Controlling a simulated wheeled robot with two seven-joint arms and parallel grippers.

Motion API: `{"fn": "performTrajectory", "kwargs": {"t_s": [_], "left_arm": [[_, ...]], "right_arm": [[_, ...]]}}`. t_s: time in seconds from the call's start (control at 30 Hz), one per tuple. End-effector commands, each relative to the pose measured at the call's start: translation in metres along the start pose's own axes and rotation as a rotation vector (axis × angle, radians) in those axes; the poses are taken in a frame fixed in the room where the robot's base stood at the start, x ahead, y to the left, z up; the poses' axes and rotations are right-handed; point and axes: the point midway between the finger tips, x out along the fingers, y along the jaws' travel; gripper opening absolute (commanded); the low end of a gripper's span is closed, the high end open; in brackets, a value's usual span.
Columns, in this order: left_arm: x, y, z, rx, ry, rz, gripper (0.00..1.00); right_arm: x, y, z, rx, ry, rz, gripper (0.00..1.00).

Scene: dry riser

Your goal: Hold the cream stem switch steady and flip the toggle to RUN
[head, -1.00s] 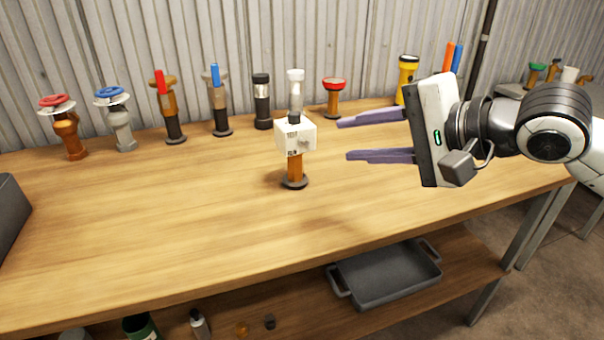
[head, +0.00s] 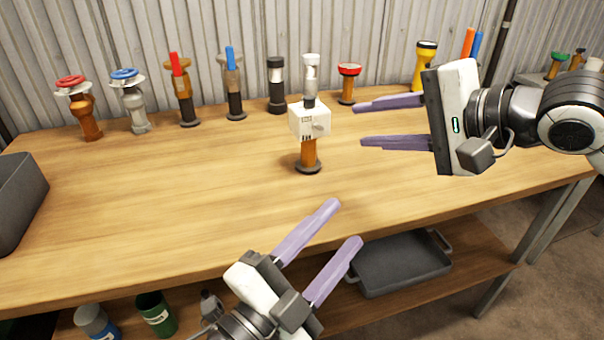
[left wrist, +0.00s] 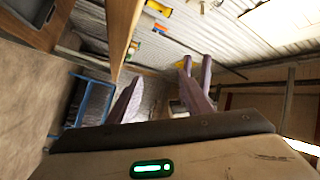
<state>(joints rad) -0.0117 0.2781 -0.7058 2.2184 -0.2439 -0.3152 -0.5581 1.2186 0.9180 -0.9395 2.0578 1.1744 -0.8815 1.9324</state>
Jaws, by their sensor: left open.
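The cream stem switch (head: 309,120) stands upright on the workbench. Its cream box sits on an orange-brown stem with a dark round base, and a small grey toggle (head: 321,127) sticks out from the box's right side. My right gripper (head: 360,123) is open and empty to the right of the switch, its lilac fingers pointing at the box without touching it. My left gripper (head: 346,222) is open and empty at the bench's front edge, below and right of the switch, fingers pointing up and right. I cannot make out the switch in the left wrist view.
Several valves and handles line the back, including a red-wheeled one (head: 349,72) and a black cylinder (head: 276,85) close behind the switch. A grey bin (head: 18,205) stands at left. A grey tray (head: 400,268) lies on the lower shelf. The bench's front middle is clear.

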Motion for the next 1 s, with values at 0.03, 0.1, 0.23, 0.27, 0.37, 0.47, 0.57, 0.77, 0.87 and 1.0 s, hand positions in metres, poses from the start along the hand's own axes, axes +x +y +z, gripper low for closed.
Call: {"fn": "performTrajectory", "kwargs": {"t_s": [0.03,0.1,0.23,0.27,0.37,0.47,0.57,0.77,0.87,1.0], "left_arm": [[-0.003,-0.026,0.002,0.05,0.0,-0.064,0.45],[-0.007,-0.065,0.008,0.168,-0.014,-0.158,0.45],[-0.007,-0.123,0.039,0.591,-0.11,-0.274,0.45],[-0.004,-0.128,0.047,0.685,-0.136,-0.276,0.45],[0.009,-0.139,0.072,0.978,-0.226,-0.247,0.45],[0.026,-0.14,0.096,1.247,-0.314,-0.176,0.45],[0.045,-0.132,0.116,1.499,-0.395,-0.062,0.45],[0.075,-0.091,0.129,1.898,-0.493,0.247,0.45],[0.081,-0.073,0.124,2.017,-0.51,0.369,0.45],[0.083,-0.06,0.119,2.106,-0.518,0.467,0.45]], "right_arm": [[0.0,0.0,0.0,0.0,0.0,0.0,0.31],[0.0,0.0,0.0,0.0,0.0,0.0,0.31],[0.0,0.0,0.0,0.0,0.0,0.0,0.31],[0.0,0.0,0.0,0.0,0.0,0.0,0.31],[0.0,0.0,0.0,0.0,0.0,0.0,0.31],[0.0,0.0,0.0,0.0,0.0,0.0,0.31],[0.0,0.0,0.0,0.0,0.0,0.0,0.31],[0.0,0.0,0.0,0.0,0.0,0.0,0.31],[0.0,0.0,0.0,0.0,0.0,0.0,0.31],[0.0,0.0,0.0,0.0,0.0,0.0,0.31]]}}
